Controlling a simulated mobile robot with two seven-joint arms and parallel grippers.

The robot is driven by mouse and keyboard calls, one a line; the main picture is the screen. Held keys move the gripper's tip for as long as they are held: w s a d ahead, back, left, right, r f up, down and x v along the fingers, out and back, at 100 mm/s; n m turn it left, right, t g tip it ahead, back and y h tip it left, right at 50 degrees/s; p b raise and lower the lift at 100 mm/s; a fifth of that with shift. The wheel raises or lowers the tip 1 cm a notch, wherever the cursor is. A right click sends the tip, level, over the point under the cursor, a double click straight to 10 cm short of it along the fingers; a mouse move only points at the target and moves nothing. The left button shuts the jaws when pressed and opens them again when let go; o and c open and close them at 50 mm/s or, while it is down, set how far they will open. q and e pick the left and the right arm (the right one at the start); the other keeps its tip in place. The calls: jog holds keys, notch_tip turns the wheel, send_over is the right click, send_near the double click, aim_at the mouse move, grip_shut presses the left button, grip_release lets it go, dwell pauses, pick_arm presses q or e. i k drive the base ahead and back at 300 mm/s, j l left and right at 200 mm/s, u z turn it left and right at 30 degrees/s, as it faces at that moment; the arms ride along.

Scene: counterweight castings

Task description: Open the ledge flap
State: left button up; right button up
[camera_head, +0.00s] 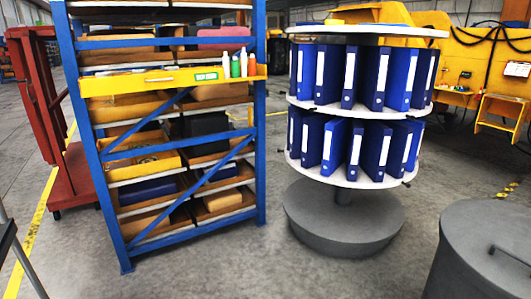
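A yellow ledge (150,81) with a small green-and-white label runs across the front of the blue shelf rack in the head view. A few small bottles (235,65) stand at its right end. At the far right, a yellow panel-like ledge (502,110) projects from the yellow machine. I cannot tell which of these, if either, is the ledge flap, and no hinge can be made out. Neither of my grippers is in view.
The blue rack (262,130) holds several bins and boxes. A round carousel (344,240) of blue binders stands right of it. A red cart (75,180) is at left, a grey drum (475,270) at lower right. Floor (245,265) before the rack is clear.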

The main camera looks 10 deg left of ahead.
aim_at(127, 84)
jog(key=i+u, duration=0.3)
jog(key=i, duration=0.2)
jog(key=i+l+u, duration=0.1)
jog(key=i+u, duration=0.2)
jog(key=i, duration=0.25)
jog(key=i+u, duration=0.25)
jog(key=i, duration=0.25)
jog(key=i+u, duration=0.25)
jog(key=i, duration=0.3)
